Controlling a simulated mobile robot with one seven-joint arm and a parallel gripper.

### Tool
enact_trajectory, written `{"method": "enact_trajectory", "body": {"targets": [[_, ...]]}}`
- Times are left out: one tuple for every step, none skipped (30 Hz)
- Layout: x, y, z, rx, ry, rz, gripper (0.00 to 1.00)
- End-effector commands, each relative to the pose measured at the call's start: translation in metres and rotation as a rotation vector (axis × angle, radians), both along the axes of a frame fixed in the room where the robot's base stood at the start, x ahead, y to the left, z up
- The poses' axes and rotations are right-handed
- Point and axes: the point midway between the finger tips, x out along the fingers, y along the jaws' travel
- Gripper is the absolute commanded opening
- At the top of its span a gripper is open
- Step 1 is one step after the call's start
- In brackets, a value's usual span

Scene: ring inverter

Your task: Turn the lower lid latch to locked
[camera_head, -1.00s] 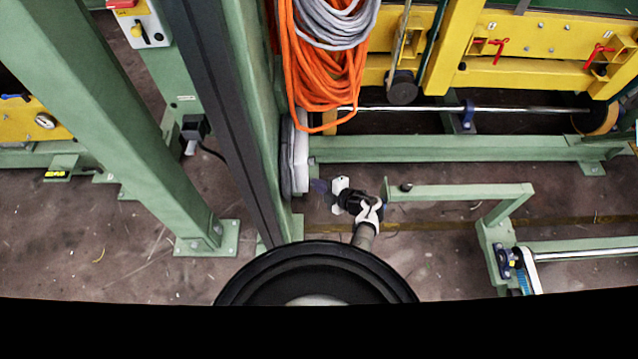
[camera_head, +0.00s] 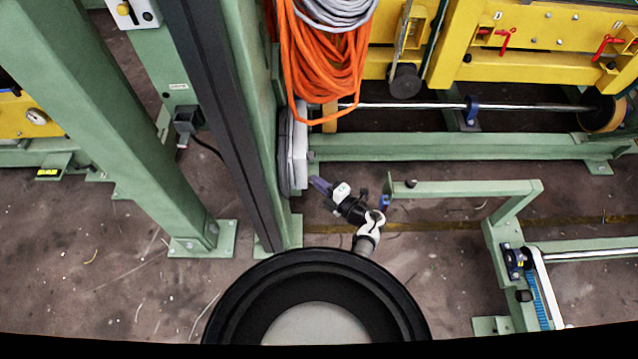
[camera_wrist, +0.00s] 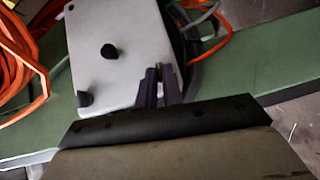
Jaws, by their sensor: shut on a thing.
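The grey box lid (camera_wrist: 125,30) fills the upper middle of the wrist view, with two black knobs on its face, one higher (camera_wrist: 109,51) and one at its lower left corner (camera_wrist: 84,98). In the head view the pale box (camera_head: 299,155) is seen edge-on against the green column. My gripper (camera_wrist: 160,75) has dark purple fingers at the lid's right edge. They are close together, shut on a small part, apparently the lid latch, mostly hidden between the tips; its turn position cannot be read. In the head view my gripper (camera_head: 318,185) reaches the box's lower right side.
An orange cable coil (camera_head: 325,60) hangs above the box; orange and grey cables also show near the lid in the wrist view. A green rail (camera_head: 440,147) runs right of the box. A green bracket frame (camera_head: 460,188) stands close to my wrist. Bare floor lies below.

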Motion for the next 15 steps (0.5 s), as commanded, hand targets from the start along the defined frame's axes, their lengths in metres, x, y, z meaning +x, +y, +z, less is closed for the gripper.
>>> {"method": "enact_trajectory", "body": {"targets": [[-0.0005, 0.0024, 0.0002, 0.001, 0.0, 0.006, 0.0], [-0.0006, 0.0025, 0.0002, 0.001, 0.0, 0.006, 0.0], [-0.0006, 0.0025, 0.0002, 0.001, 0.001, 0.006, 0.0], [-0.0005, 0.0025, 0.0002, 0.002, 0.001, 0.007, 0.0], [-0.0006, 0.0026, 0.0002, 0.002, 0.001, 0.007, 0.0], [-0.0006, 0.0026, 0.0001, 0.002, 0.001, 0.007, 0.0], [-0.0006, 0.0027, 0.0001, 0.002, 0.001, 0.007, 0.09], [-0.0006, 0.0027, 0.0001, 0.002, 0.001, 0.007, 0.13], [-0.0006, 0.0027, 0.0001, 0.001, 0.001, 0.007, 0.18], [-0.0006, 0.0027, 0.0, 0.001, 0.001, 0.007, 0.22], [-0.0006, 0.0027, 0.0, 0.001, 0.001, 0.007, 0.26], [-0.0006, 0.0025, -0.0001, 0.001, 0.001, 0.006, 0.3], [-0.0005, 0.0023, -0.0001, 0.001, 0.001, 0.006, 0.3], [-0.0004, 0.0021, -0.0001, 0.001, 0.001, 0.005, 0.3], [-0.0004, 0.0019, -0.0002, 0.001, 0.001, 0.005, 0.3]]}}
